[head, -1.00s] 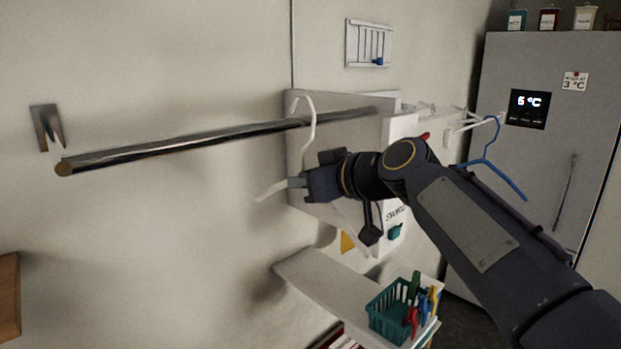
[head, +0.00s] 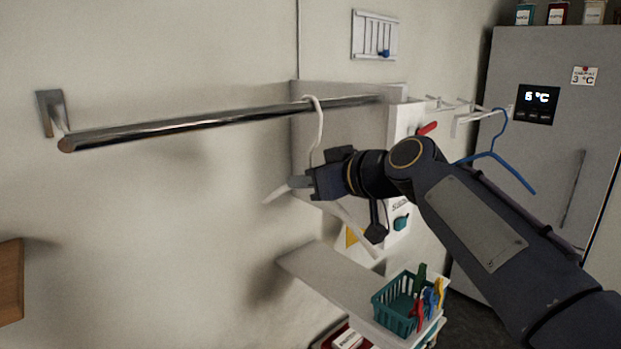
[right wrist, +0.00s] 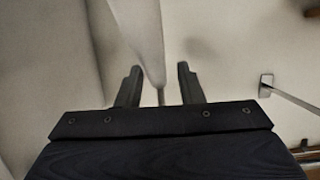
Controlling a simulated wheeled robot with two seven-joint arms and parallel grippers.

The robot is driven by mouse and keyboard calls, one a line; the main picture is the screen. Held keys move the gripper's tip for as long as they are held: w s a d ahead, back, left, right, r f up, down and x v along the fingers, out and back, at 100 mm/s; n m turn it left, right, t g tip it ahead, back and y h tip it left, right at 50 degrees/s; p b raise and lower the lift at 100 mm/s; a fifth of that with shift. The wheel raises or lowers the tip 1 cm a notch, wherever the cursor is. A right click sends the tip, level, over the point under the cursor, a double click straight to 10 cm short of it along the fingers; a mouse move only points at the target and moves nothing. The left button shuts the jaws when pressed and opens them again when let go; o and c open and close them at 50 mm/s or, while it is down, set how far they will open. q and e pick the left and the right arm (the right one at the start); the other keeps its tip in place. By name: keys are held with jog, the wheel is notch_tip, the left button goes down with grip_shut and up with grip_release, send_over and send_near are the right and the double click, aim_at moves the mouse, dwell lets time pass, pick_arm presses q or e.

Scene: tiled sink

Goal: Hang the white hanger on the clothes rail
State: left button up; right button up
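The white hanger (head: 319,130) is at the clothes rail (head: 200,124), toward its right part. Its hook bends over the top of the rail, and its shoulders slope down below. My right gripper (head: 298,183) is at the hanger's neck, below the rail. In the right wrist view the fingers (right wrist: 158,85) stand apart. The white hanger (right wrist: 146,40) runs between them, with a gap on the right finger's side. The gripper covers part of the hanger's body. My left gripper is in neither view.
A pale cabinet (head: 345,90) stands behind the rail's right end. A blue hanger (head: 491,153) hangs from white pegs to the right. A shelf (head: 320,280) with a teal basket (head: 396,310) is below. The wall (head: 150,220) under the rail's left is clear.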

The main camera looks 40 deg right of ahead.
jog(key=b+v, duration=0.1)
jog(key=v, duration=0.7)
jog(key=shift+b, duration=0.4)
jog(key=shift+w, duration=0.1)
